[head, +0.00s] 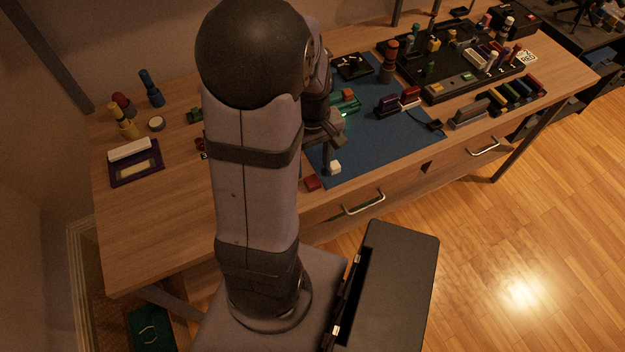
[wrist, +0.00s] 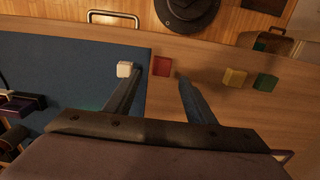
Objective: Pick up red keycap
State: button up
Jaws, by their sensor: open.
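The red keycap (wrist: 162,66) lies on the bare wood near the table edge, just right of the blue mat. In the head view it (head: 312,183) is at the table's front edge. A white keycap (wrist: 124,69) is beside it on the mat's edge; it also shows in the head view (head: 335,167). My gripper (wrist: 160,77) is open and empty. In the wrist view, the red keycap appears between its two fingertips, nearer the left one. The gap to the keycap is hard to judge. My arm partly hides the gripper in the head view.
A yellow keycap (wrist: 235,77) and a green keycap (wrist: 265,82) lie right of the gripper in the wrist view. The blue mat (head: 400,150) has a clear front part. Several blocks and a black board (head: 450,60) stand farther back. A drawer handle (head: 365,205) juts out below the edge.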

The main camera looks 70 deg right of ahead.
aim_at(311, 179)
jog(key=shift+a+f, duration=0.1)
jog(key=shift+f, duration=0.35)
jog(key=shift+f+p, duration=0.5)
jog(key=shift+f, duration=1.65)
jog(key=c, duration=1.1)
